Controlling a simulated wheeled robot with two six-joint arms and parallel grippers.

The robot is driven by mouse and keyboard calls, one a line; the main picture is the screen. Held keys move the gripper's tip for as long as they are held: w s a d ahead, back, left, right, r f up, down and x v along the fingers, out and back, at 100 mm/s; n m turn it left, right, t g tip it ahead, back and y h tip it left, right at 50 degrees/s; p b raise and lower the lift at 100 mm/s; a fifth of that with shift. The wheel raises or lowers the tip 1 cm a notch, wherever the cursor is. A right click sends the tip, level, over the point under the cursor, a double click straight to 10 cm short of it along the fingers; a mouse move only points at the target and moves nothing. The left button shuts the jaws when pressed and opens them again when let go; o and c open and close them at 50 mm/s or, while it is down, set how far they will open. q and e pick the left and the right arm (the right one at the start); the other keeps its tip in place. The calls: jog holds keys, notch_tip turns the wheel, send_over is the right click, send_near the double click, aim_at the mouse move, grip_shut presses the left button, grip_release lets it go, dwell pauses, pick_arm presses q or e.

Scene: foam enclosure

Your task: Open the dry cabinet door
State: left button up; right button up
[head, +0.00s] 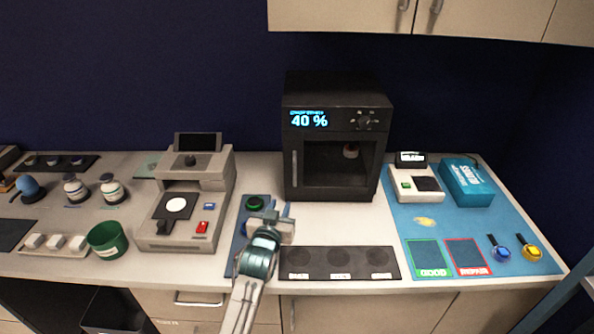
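The dry cabinet (338,95) is a black box on the counter against the dark blue wall. Its lit display reads 40 %, with a knob to the right. Its door (384,168) with a dark glass pane looks closed. A vertical handle (294,168) is on the door's left side. A small pale-topped item (351,151) shows behind the pane. My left gripper (279,206) is in front of the cabinet, below and left of the handle and apart from it. Its two fingers point away from me with a small gap, and nothing shows between them. My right gripper is out of view.
A grey instrument (190,215) stands left of the cabinet, with a green cup (107,240) beside it. A black three-spot tray (340,263) lies in front of the cabinet. A blue mat (480,220) with several items is at right. Counter directly before the cabinet is clear.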

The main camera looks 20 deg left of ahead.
aim_at(294, 172)
pick_arm(q)
jog(key=shift+t, duration=0.6)
jog(key=w+r+p, duration=0.1)
jog(key=w, duration=0.3)
jog(key=w+r, duration=0.1)
jog(key=w, duration=0.3)
jog(key=w+p, duration=0.1)
jog(key=w, duration=0.4)
jog(key=shift+w+d+r+p, duration=0.1)
jog(key=shift+r+p, duration=0.25)
jog(key=shift+r, duration=0.05)
jog(key=shift+c, duration=0.5)
grip_shut()
